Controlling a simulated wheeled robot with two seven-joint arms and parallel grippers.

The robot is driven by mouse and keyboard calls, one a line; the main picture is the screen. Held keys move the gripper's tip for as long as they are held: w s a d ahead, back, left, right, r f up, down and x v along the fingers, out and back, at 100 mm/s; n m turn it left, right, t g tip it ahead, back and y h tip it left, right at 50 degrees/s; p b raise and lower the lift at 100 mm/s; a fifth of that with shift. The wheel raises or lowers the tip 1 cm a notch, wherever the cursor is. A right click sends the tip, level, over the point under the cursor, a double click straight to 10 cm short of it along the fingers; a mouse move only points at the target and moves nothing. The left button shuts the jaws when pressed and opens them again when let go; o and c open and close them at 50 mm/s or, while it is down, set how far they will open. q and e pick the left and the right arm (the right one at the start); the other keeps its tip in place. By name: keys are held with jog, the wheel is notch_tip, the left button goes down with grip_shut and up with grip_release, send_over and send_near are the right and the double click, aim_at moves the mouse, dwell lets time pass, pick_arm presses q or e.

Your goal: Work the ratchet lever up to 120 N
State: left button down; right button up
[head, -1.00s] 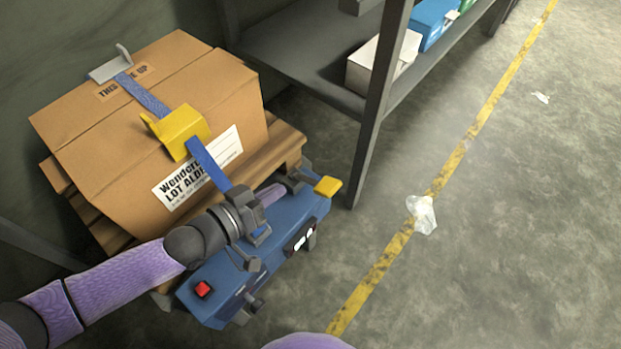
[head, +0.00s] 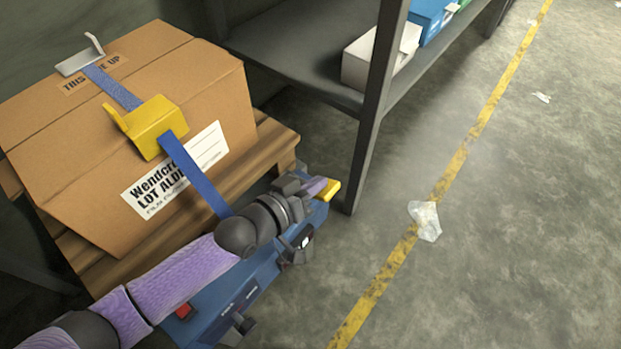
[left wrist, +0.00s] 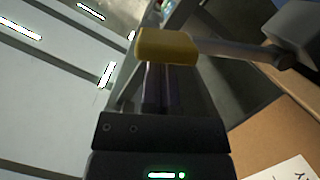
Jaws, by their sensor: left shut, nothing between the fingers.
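The blue tensioning unit (head: 225,290) sits low at the front edge of the pallet. Its lever ends in a yellow grip (head: 331,190), which shows large in the left wrist view (left wrist: 168,46) on a grey rod (left wrist: 240,52). My left gripper (head: 317,187) is shut and empty, its purple fingers close beside the yellow grip. In the left wrist view the fingers (left wrist: 160,72) point at the grip's underside; contact cannot be told. A blue strap (head: 195,175) runs over the carton (head: 75,150) through a yellow corner piece (head: 155,125). The unit's small display (head: 305,241) is unreadable. My right gripper is out of view.
The carton rests on a wooden pallet (head: 275,145). A dark shelf post (head: 372,130) stands just beyond the lever, with boxes (head: 380,58) on the shelf. The floor to the right is open, with a yellow line (head: 390,262) and a plastic scrap (head: 425,221).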

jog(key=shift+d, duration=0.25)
pick_arm(q)
jog(key=shift+d, duration=0.1)
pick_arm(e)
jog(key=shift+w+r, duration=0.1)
